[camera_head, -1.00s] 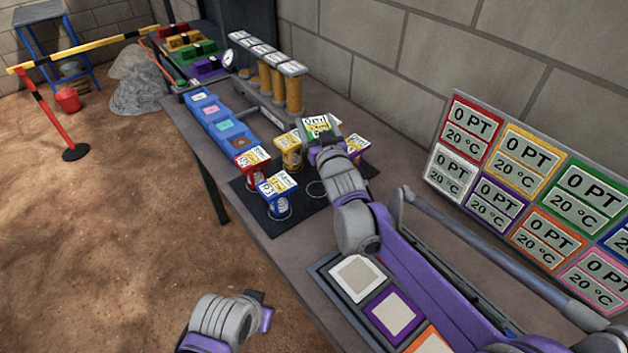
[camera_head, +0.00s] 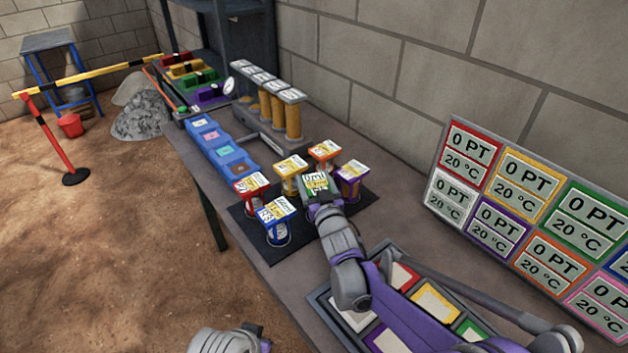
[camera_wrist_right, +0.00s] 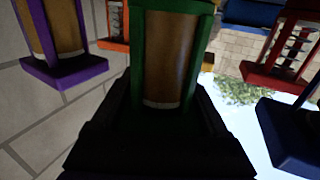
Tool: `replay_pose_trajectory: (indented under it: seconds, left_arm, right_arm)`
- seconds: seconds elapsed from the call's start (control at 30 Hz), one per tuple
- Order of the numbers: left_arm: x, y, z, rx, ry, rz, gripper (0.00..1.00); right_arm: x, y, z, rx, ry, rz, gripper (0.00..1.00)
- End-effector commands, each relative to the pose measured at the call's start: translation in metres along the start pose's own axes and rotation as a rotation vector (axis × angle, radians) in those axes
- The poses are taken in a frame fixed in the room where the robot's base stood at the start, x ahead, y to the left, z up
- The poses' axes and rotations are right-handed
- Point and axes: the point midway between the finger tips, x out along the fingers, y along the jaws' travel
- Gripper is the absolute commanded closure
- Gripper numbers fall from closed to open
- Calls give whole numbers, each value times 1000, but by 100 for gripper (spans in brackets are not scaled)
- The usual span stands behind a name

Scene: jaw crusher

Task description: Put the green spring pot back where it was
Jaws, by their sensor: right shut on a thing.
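The green spring pot (camera_head: 315,184), with a white and yellow label on top, is in my right gripper (camera_head: 322,206). In the right wrist view its green frame and amber cylinder (camera_wrist_right: 168,60) stand between the dark fingers. It is over the dark mat (camera_head: 285,248), at the front middle of the group of pots. The gripper and arm hide its base, so I cannot tell whether it touches the mat. My left gripper (camera_head: 262,343) shows only partly at the bottom edge, away from the table.
Close around it on the mat stand blue (camera_head: 278,212), red (camera_head: 251,184), yellow (camera_head: 290,167), orange (camera_head: 324,150) and purple (camera_head: 352,172) pots. A tray of coloured squares (camera_head: 320,300) lies in front. A display board (camera_head: 440,215) is at the right.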

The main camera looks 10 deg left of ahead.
Motion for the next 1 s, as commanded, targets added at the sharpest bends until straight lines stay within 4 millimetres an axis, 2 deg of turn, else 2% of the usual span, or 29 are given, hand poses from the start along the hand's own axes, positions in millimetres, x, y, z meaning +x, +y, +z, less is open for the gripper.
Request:
replay_pose_trajectory:
  seconds: [0.47,0.5,0.6,0.87,1.0]
  left_arm:
    - [10,0,6,0,-3,0,100]
    - [9,0,6,0,-3,0,100]
    - [9,0,6,0,-3,0,100]
    - [8,0,4,0,-3,0,100]
    - [-4,0,-2,0,1,0,100]
  right_arm:
    - [0,0,11,0,1,0,100]
    - [0,0,12,0,0,0,16]
    - [0,0,11,0,0,0,0]
    - [0,0,9,0,0,0,0]
    - [0,0,-5,-1,1,0,0]
